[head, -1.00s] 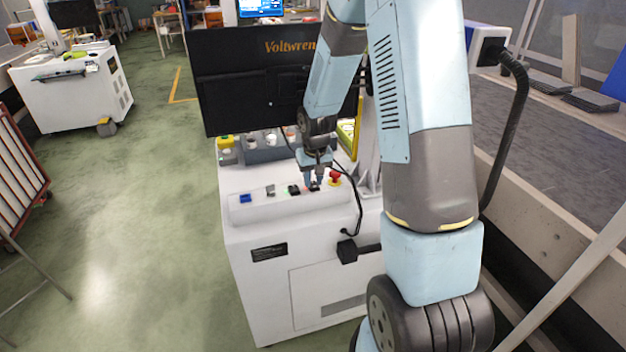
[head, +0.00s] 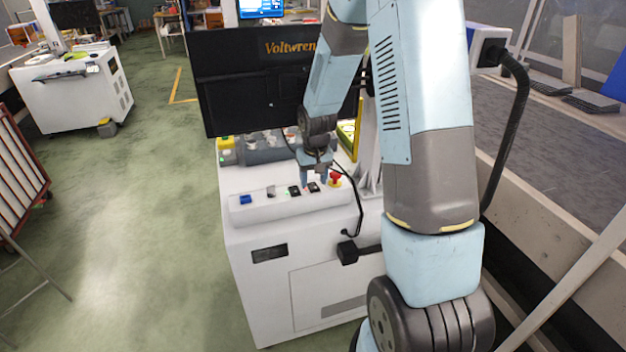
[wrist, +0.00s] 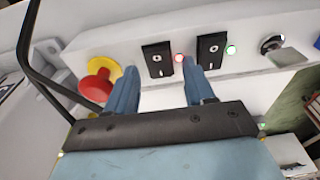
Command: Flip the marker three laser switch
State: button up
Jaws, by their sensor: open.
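The white control panel (head: 270,206) carries two black rocker switches. No label is readable, so I cannot tell which is marker three. My gripper (head: 313,180) is open and empty over the panel. In the wrist view its fingertips (wrist: 160,68) lie either side of the red-lamp switch; contact is unclear.
A key switch (head: 271,191) and a blue button (head: 246,199) are further left on the panel. A black monitor (head: 240,80) stands behind it. A black cable (head: 358,212) hangs at the panel's right. Green floor (head: 120,220) is free to the left.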

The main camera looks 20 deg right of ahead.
aim_at(315, 188)
notch_tip(315, 188, up, 13)
jog(key=s, duration=0.1)
jog(key=shift+s+r, duration=0.15)
jog(key=shift+s, duration=0.2)
dwell(0.4)
jog(key=s+r+t, duration=0.2)
jog(key=s+r, duration=0.6)
jog(key=s, duration=0.5)
jog(key=s+r+t, duration=0.2)
jog(key=s+r, duration=0.6)
jog(key=s, duration=0.5)
jog(key=shift+s+r, duration=0.35)
jog(key=shift+r, duration=0.05)
